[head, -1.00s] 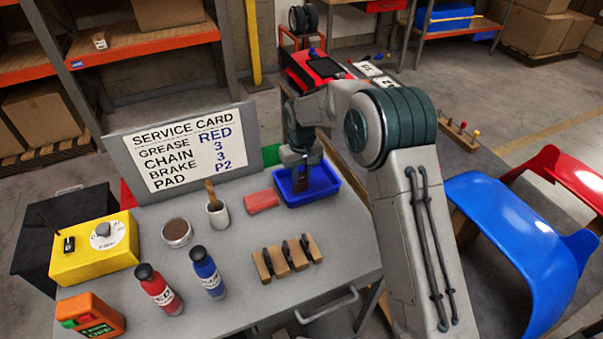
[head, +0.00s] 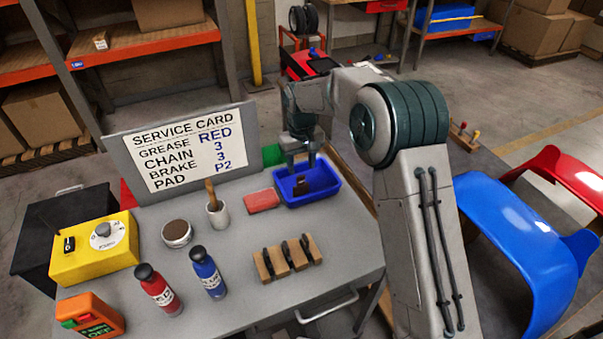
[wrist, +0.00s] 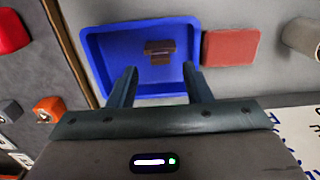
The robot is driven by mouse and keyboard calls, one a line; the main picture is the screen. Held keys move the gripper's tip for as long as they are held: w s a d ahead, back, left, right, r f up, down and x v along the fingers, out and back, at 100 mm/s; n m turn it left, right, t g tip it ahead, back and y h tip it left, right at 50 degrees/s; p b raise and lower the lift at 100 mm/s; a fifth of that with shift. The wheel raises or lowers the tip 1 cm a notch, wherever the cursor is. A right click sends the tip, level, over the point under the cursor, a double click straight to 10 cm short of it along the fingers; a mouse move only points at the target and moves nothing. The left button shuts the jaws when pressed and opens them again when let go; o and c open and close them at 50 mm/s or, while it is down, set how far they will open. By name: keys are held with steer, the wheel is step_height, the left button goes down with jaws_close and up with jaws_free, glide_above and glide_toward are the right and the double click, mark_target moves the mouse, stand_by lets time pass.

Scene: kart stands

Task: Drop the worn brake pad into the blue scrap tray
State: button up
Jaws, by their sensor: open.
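The blue scrap tray (head: 329,190) stands at the far right corner of the grey bench. The worn brake pad (head: 301,186), dark brown, lies inside the tray; it also shows in the wrist view (wrist: 160,47) on the tray floor, apart from the fingers. My gripper (head: 299,168) is above the tray's back side, open and empty. In the wrist view its two fingers (wrist: 158,82) are spread wide, with nothing between them.
A red block (head: 262,200) lies just left of the tray. A wooden rack (head: 288,258) with dark pads stands in front. A cup with a brush (head: 217,214), a round tin (head: 177,233), red (head: 160,290) and blue (head: 208,272) bottles and the service card (head: 182,150) are further left.

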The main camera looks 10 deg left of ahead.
step_height(320, 180, up, 8)
steer(key=s+d+r+m+t, duration=0.15)
steer(key=s+d+r, duration=0.25)
steer(key=d+r, duration=0.5)
steer(key=s+d+m, duration=0.2)
steer(key=s+d, duration=0.6)
steer(key=d, duration=0.3)
steer(key=s+d+f+m+t, duration=0.1)
steer(key=s+d+f+m, duration=0.1)
steer(key=s+d, duration=0.3)
steer(key=s+d+f+m+t, duration=0.1)
steer(key=s+d, duration=0.4)
steer(key=s, duration=0.7)
steer(key=shift+d+f+m+b, duration=0.35)
steer(key=shift+d+m+b, duration=0.05)
steer(key=shift+m, duration=0.05)
